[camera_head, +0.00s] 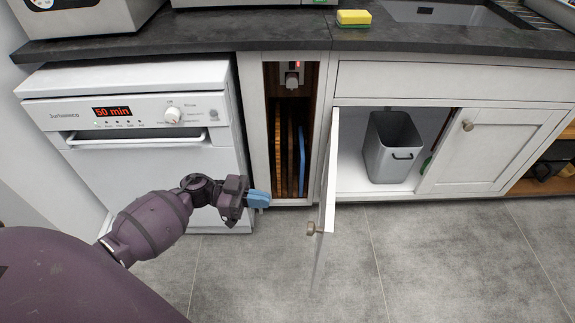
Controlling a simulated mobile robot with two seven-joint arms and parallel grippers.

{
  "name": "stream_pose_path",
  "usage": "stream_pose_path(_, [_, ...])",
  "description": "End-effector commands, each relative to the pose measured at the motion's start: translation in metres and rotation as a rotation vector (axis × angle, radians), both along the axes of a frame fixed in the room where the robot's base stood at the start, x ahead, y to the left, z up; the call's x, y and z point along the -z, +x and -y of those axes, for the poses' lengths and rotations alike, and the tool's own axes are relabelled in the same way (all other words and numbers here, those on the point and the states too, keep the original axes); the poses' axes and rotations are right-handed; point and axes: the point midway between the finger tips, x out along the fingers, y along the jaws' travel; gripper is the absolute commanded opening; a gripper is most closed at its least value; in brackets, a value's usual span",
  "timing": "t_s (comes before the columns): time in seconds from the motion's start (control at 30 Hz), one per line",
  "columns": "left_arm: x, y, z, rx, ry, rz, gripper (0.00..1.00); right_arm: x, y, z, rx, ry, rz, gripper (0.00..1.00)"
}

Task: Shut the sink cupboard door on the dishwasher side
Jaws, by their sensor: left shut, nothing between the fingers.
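The sink cupboard door on the dishwasher side (328,175) stands open, swung out toward me and seen nearly edge-on. Its round knob (312,229) is at the low front end. The white dishwasher (150,150) is to the left and is shut. My left gripper (258,199) is shut and empty, with blue fingertips pointing right. It is in front of the narrow board slot, left of the open door and apart from it. My right gripper is not in view.
A grey bin (393,147) stands inside the open cupboard. The other cupboard door (490,150) is shut. Boards (280,150) stand upright in the narrow slot. A sponge (354,17) lies on the dark worktop (250,32). The tiled floor (430,260) in front is clear.

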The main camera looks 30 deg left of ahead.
Motion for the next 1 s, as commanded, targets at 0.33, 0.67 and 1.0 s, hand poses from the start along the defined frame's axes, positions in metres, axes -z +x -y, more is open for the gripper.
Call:
stream_pose_path(0.33, [0.002,0.023,0.054,-0.002,-0.004,0.001,0.00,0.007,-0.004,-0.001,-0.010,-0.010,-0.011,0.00])
stream_pose_path(0.67, [0.003,0.044,0.102,-0.002,-0.004,-0.002,0.00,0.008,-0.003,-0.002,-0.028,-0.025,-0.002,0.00])
stream_pose_path(1.0, [0.000,0.052,0.118,-0.003,-0.001,0.000,0.00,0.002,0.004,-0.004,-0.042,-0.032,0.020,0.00])
